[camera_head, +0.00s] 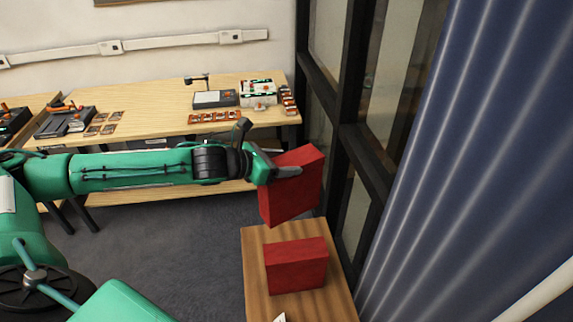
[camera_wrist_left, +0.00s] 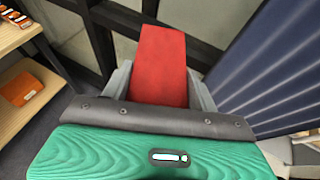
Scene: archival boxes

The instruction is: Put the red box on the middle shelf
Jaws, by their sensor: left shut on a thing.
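A red box (camera_head: 291,188) is held tilted in my left gripper (camera_head: 287,172), above the far end of a small wooden surface. The left wrist view shows the same held red box (camera_wrist_left: 161,66) between the two grey fingers of my left gripper (camera_wrist_left: 160,88). A second red box (camera_head: 297,265) stands on the wooden surface (camera_head: 256,282), nearer to me. My left arm reaches in from the left. No middle shelf can be made out for certain. My right gripper is not in view.
A workbench (camera_head: 150,112) with devices and small parts stands along the back wall, with a lower shelf (camera_head: 160,192) under it. A dark-framed glass partition (camera_head: 345,110) and a blue corrugated panel (camera_head: 450,150) bound the right side. Grey floor (camera_head: 160,245) is open at centre left.

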